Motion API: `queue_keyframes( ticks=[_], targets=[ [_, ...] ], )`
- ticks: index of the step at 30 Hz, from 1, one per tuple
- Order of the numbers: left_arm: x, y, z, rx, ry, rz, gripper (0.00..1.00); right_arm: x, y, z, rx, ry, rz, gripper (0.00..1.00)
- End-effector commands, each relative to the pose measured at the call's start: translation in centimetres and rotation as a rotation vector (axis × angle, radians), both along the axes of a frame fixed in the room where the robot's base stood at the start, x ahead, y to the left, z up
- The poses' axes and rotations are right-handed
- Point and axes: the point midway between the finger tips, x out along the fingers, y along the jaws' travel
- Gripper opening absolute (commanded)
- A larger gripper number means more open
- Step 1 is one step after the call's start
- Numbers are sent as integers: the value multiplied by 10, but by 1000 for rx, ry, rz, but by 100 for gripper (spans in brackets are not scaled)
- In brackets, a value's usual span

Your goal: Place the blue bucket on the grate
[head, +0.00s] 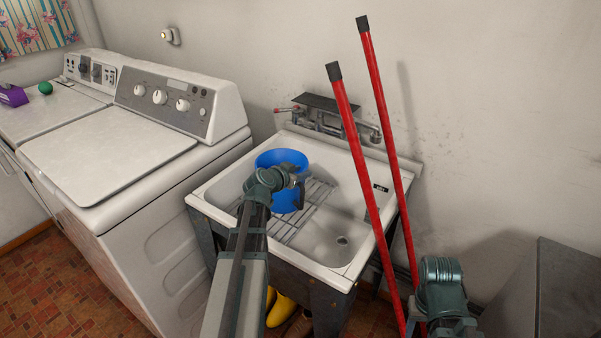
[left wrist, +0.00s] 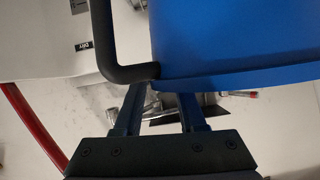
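The blue bucket (head: 281,158) is upright in the white utility sink, over the wire grate (head: 318,192). Whether its bottom touches the grate is hard to tell. My left gripper (head: 296,180) is at the near side of the bucket, at its dark handle. In the left wrist view the bucket (left wrist: 240,35) fills the upper right, and its black handle (left wrist: 103,35) curves at the left. The left fingers (left wrist: 162,102) stand apart with a gap between them; their tips are hidden behind the handle and bucket. My right arm shows at the lower right, its fingers out of sight.
The sink (head: 333,273) has a faucet (head: 325,122) on the wall behind and a drain at the near right. Two red poles (head: 363,165) lean across its right side. A white washer (head: 110,160) stands to the left. Yellow boots (head: 281,311) are below.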

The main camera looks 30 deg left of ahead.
Motion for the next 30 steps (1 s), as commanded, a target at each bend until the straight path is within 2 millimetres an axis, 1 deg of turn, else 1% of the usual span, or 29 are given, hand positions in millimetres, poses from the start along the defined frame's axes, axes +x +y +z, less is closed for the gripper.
queue_keyframes(
  ticks=[5, 12, 18, 24, 30],
  targets=[
    [-26, -1, 15, -1, 0, 2, 40, 0, 0, 15, 0, 0, 0, 50],
    [-72, 1, 36, 0, 0, 2, 40, 0, 0, 36, 0, 0, 0, 50],
    [-98, 3, 47, -1, 0, 1, 40, 0, 0, 47, 0, 0, 0, 50],
    [-109, 4, 50, 0, 0, 1, 40, 0, 0, 50, 0, 0, 0, 50],
    [-110, 4, 50, 0, 0, 0, 40, 0, 0, 50, 0, 0, 0, 50]
  ],
)
